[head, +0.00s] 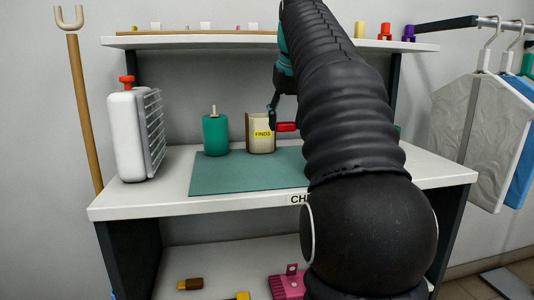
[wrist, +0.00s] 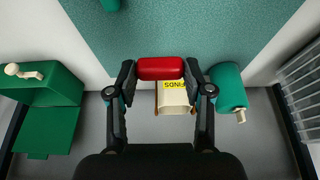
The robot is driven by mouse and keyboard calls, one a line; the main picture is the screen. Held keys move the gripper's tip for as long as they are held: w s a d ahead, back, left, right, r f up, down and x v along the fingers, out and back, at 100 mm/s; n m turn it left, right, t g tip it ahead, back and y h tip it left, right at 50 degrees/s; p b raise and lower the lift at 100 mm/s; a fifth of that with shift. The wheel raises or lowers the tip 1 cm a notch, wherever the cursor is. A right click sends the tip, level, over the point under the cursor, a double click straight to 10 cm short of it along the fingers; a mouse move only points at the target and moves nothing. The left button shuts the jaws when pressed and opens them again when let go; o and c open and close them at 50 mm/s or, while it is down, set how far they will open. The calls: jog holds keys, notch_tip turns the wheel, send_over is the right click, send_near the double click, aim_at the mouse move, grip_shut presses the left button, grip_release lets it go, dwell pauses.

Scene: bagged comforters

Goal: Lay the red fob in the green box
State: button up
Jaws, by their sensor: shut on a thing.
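My gripper (wrist: 160,70) is shut on the red fob (wrist: 161,68), which lies crosswise between the two fingertips. In the head view the fob (head: 286,127) shows just right of the beige FINDS holder, above the shelf top. The green box (wrist: 58,85) is at the left of the wrist view, with a flat green panel below it and a pale-knobbed green piece at its upper left. In the head view my arm hides nearly all of the green box. The fob is apart from the green box.
The beige FINDS holder (head: 260,133) and a green cylinder with a peg (head: 215,135) stand near the green mat (head: 235,178). A white ribbed unit with a red knob (head: 130,130) stands at left. An upper shelf (head: 190,41) overhangs. Bagged garments (head: 480,130) hang at right.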

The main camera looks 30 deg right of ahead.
send_over(273, 159)
jog(key=s, duration=0.1)
notch_tip(273, 159, down, 6)
jog(key=shift+s+a+r, duration=0.1)
jog(key=shift+a+r, duration=0.05)
jog(key=shift+r, duration=0.05)
jog(key=shift+f+b, duration=0.8)
jog(key=shift+f, duration=1.2)
jog(key=shift+f, duration=0.15)
jog(key=o, duration=1)
